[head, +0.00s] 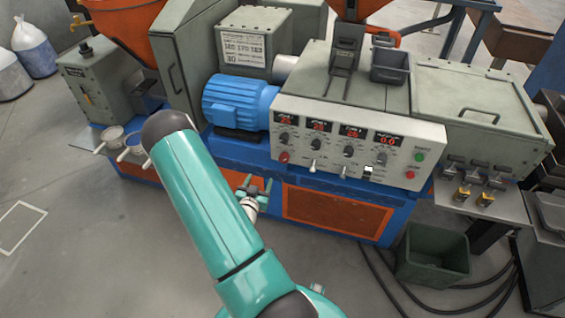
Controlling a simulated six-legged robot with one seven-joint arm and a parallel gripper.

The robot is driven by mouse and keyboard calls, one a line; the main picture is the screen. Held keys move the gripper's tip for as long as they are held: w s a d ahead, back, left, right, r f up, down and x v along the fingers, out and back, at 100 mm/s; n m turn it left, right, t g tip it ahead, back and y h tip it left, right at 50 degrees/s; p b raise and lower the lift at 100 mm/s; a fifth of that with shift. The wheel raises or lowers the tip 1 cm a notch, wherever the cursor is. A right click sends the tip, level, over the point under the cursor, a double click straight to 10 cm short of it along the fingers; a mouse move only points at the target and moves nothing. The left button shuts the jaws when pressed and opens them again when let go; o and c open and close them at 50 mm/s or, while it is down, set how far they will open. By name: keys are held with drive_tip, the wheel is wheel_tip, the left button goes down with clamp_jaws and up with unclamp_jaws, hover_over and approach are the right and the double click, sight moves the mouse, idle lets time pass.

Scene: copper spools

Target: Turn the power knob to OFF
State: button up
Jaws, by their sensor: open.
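The light control panel (360,140) is on the front of the machine, right of centre. It carries a row of dark knobs, one of them at the left end (285,138), under red lit displays. Below them are a red knob (284,157), small levers (312,165) and a white switch (368,170). The lettering is too small to read, so I cannot tell which is the power knob or where it points. My gripper (256,186) is open and empty, mostly beyond my arm, in front of the blue base, below and left of the panel, apart from the knobs.
A green button (419,156) and a red button (410,175) are at the panel's right end. A blue motor (240,103) is left of the panel. A shelf (480,200) with small brass pieces juts out at right. A green bin (433,252) and cables lie on the floor.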

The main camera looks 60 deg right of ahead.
sight(283, 160)
drive_tip(key=s+d+f+h, duration=0.1)
drive_tip(key=s+f+h, duration=0.1)
drive_tip(key=s, duration=0.3)
drive_tip(key=shift+g, duration=0.3)
drive_tip(key=w+d, duration=0.1)
drive_tip(key=d, duration=0.7)
drive_tip(key=w+d, duration=0.1)
drive_tip(key=d, duration=0.4)
drive_tip(key=shift+w, duration=0.35)
drive_tip(key=shift+c, duration=0.5)
drive_tip(key=c, duration=0.9)
drive_tip(key=shift+n, duration=0.3)
